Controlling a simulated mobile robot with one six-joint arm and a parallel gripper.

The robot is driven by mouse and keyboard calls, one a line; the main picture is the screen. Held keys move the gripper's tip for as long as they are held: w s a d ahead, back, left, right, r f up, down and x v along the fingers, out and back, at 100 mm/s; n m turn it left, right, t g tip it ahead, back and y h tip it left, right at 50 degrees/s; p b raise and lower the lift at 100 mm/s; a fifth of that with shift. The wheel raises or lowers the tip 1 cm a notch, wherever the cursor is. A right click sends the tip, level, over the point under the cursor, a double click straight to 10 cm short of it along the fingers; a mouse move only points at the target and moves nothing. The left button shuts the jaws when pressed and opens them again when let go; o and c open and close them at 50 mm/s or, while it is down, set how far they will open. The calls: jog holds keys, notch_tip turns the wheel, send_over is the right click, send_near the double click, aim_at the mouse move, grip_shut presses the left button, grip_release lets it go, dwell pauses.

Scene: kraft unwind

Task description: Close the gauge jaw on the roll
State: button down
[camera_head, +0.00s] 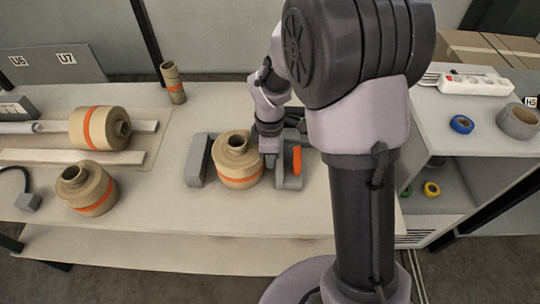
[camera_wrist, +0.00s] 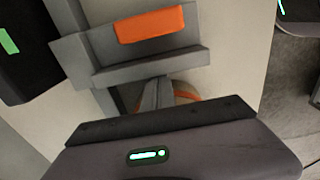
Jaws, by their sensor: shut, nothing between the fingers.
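A brown kraft roll (camera_head: 236,172) with an orange band stands upright on the bench, between the grey jaws of a gauge. The gauge's fixed grey block (camera_head: 197,162) is left of the roll. The gauge jaw (camera_head: 289,181) with an orange handle (camera_head: 297,160) is to its right. The jaw (camera_wrist: 130,69) and its handle (camera_wrist: 150,24) also show in the wrist view. My gripper (camera_head: 270,160) is shut and empty, pointing down by the roll's right side, near the jaw. In the wrist view its fingertips (camera_wrist: 160,83) overlap the jaw's edge; contact cannot be told. The roll is mostly hidden there.
Another roll (camera_head: 95,128) lies on a rail at the left, and one (camera_head: 88,190) stands in front of it. A slim roll (camera_head: 173,82) stands at the back. A side shelf (camera_head: 440,120) at the right holds tape rolls and a power strip (camera_head: 474,83).

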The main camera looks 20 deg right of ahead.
aim_at(257, 158)
jog(key=shift+a, duration=0.1)
jog(key=a, duration=0.1)
jog(key=w+a+p, duration=0.1)
jog(key=a, duration=0.1)
jog(key=shift+a, duration=0.1)
jog(key=shift+r, duration=0.1)
